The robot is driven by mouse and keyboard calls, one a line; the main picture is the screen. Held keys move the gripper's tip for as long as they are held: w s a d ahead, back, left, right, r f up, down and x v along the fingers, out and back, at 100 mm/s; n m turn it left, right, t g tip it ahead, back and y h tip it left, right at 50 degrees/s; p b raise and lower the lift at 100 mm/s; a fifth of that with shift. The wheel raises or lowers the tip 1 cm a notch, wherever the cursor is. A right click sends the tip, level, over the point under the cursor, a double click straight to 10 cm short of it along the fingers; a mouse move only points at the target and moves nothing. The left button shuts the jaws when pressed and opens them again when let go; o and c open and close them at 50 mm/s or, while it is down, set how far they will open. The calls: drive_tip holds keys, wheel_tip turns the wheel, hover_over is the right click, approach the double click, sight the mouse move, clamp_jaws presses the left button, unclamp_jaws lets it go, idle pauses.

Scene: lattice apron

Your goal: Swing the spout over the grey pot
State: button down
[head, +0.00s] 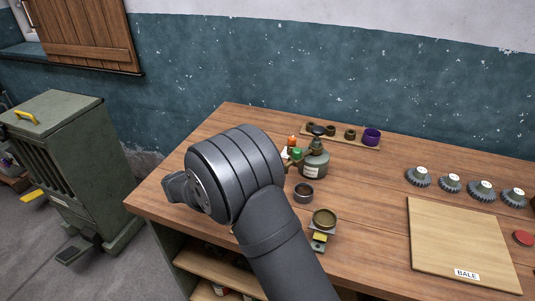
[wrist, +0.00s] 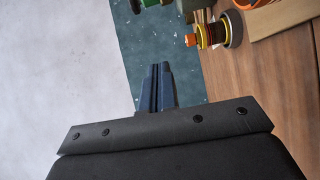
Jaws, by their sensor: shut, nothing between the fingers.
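A grey-green bottle (head: 314,168) with a white label and a dark top stands toward the back of the table. A green part (head: 296,154) and an orange part (head: 292,141) show at its left; which piece is the spout I cannot tell, as my arm is close in front. A small grey pot (head: 304,193) sits on the table just in front of the bottle. My gripper (wrist: 160,68) is shut and empty in the wrist view, its fingers touching nothing. In the head view my arm hides the fingers.
A brass-coloured pot (head: 324,218) on a small stand is near the front edge. A wooden rack (head: 344,138) holds small cups, one purple (head: 371,137). Several gears (head: 450,183) and a board marked BALE (head: 452,240) lie right. A green cabinet (head: 70,170) stands left.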

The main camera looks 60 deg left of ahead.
sight(294, 155)
drive_tip(key=w+d, duration=0.2)
drive_tip(key=w, duration=0.9)
drive_tip(key=shift+d+n+y, duration=0.4)
drive_tip(key=shift+n+y, duration=0.1)
drive_tip(key=shift+y, duration=0.2)
drive_tip(key=shift+d, duration=0.1)
drive_tip(key=shift+w+d+n+g+y, duration=0.15)
drive_tip(key=shift+d+n+g+y, duration=0.25)
drive_tip(key=shift+d+n+y, duration=0.3)
drive_tip(key=shift+w+d+n+g+y, duration=0.15)
drive_tip(key=shift+d+n+g+y, duration=0.35)
drive_tip(key=shift+y, duration=0.4)
drive_tip(key=shift+w+d, duration=0.3)
drive_tip(key=shift+d, duration=0.4)
drive_tip(key=shift+w+d, duration=0.3)
drive_tip(key=shift+d, duration=0.4)
drive_tip(key=shift+w+d, duration=0.1)
